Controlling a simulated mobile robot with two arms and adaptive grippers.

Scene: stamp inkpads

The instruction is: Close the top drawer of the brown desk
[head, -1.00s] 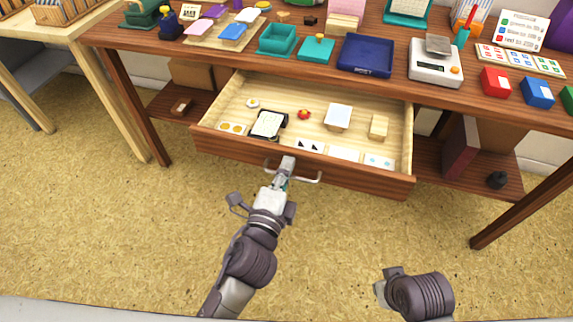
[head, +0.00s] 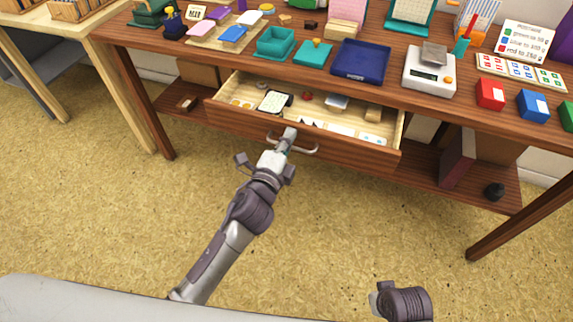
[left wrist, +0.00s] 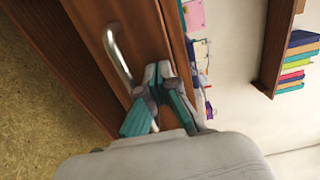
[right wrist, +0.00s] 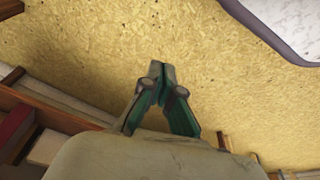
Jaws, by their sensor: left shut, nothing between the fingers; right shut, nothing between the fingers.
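The brown desk (head: 420,105) has its top drawer (head: 350,152) partly open. Inside the drawer lie a dark-edged white pad (head: 273,101), white cards and small blocks. The drawer front carries a pale metal handle (head: 305,150), also seen in the left wrist view (left wrist: 118,52). My left gripper (head: 290,132) is shut and empty, its tips at the drawer front beside the handle; in the left wrist view (left wrist: 158,70) they appear against the wood. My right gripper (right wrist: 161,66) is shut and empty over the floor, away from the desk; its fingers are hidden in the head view.
The desktop holds a blue tray (head: 360,62), a white scale (head: 429,72), a teal box (head: 276,42) and red and blue boxes. A lower shelf (head: 470,185) carries a dark object (head: 494,191). A pale table (head: 60,45) stands at left. The floor in front is clear.

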